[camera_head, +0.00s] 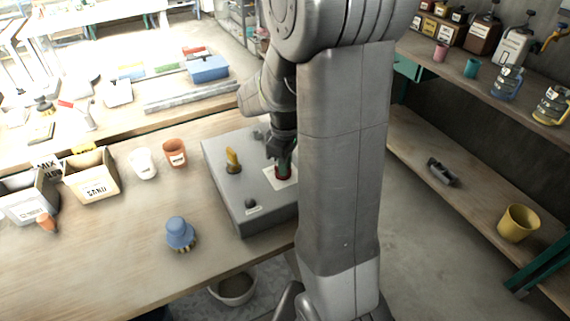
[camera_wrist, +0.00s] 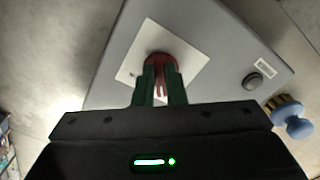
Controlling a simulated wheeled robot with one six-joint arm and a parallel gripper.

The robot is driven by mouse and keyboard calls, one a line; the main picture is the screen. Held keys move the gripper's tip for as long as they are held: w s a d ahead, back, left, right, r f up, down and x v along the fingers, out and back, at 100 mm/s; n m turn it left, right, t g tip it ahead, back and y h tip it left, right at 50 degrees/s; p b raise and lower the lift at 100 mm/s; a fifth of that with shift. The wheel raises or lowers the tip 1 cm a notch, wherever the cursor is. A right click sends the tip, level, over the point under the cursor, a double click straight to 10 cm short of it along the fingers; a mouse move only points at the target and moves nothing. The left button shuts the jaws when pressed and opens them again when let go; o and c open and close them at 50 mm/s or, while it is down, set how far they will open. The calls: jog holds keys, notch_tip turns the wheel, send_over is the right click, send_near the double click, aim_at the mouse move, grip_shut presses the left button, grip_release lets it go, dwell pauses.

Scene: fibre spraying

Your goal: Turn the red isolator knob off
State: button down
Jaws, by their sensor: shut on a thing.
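The red isolator knob (camera_wrist: 158,60) sits on a pale square plate (camera_wrist: 188,51) on the grey control box (camera_head: 228,182). In the head view the red knob (camera_head: 283,173) shows only in part below my gripper (camera_head: 284,160). In the wrist view the two green fingers of my gripper (camera_wrist: 160,84) are shut on the knob, one on each side. The part of the knob between the fingers is partly hidden. Its markings are too small to read.
The box also carries a yellow lever (camera_head: 233,160) and a dark button (camera_head: 250,203). A blue brush (camera_head: 180,233), a terracotta cup (camera_head: 175,153), a white cup (camera_head: 143,163) and a labelled wooden bin (camera_head: 91,177) stand left on the bench. Shelves with bottles stand at right.

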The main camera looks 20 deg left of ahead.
jog(key=shift+w+n, duration=0.1)
jog(key=shift+n, duration=0.4)
jog(key=c, duration=1.5)
grip_release()
notch_tip(320, 180, up, 14)
jog(key=shift+f, duration=0.1)
notch_tip(320, 180, down, 14)
jog(key=shift+r, duration=0.1)
